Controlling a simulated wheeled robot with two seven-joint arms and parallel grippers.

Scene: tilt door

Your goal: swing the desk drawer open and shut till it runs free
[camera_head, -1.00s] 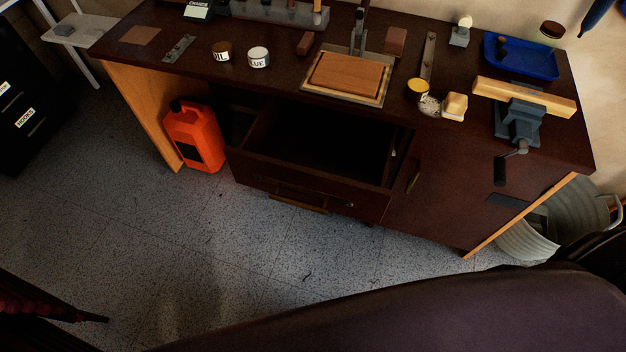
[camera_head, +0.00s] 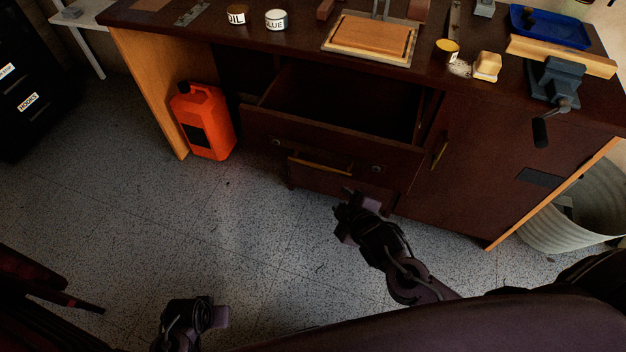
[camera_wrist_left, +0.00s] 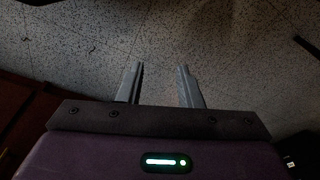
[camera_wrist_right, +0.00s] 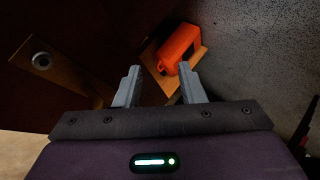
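The desk drawer (camera_head: 325,128) stands pulled out of the dark wooden desk (camera_head: 475,175), empty inside as far as I see. My right gripper (camera_head: 345,205) is in front of and below the drawer front, apart from the handle. In the right wrist view its fingers (camera_wrist_right: 160,85) are spread with nothing between them. My left gripper (camera_head: 222,315) is low over the floor at the bottom left, away from the desk. In the left wrist view its fingers (camera_wrist_left: 160,85) are spread and empty.
An orange jerrycan (camera_head: 205,122) stands on the floor left of the drawer. A cupboard door handle (camera_head: 439,152) is to its right. A vise (camera_head: 557,82) with a hanging crank and a metal bin (camera_head: 570,220) are farther right. The floor before the desk is clear.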

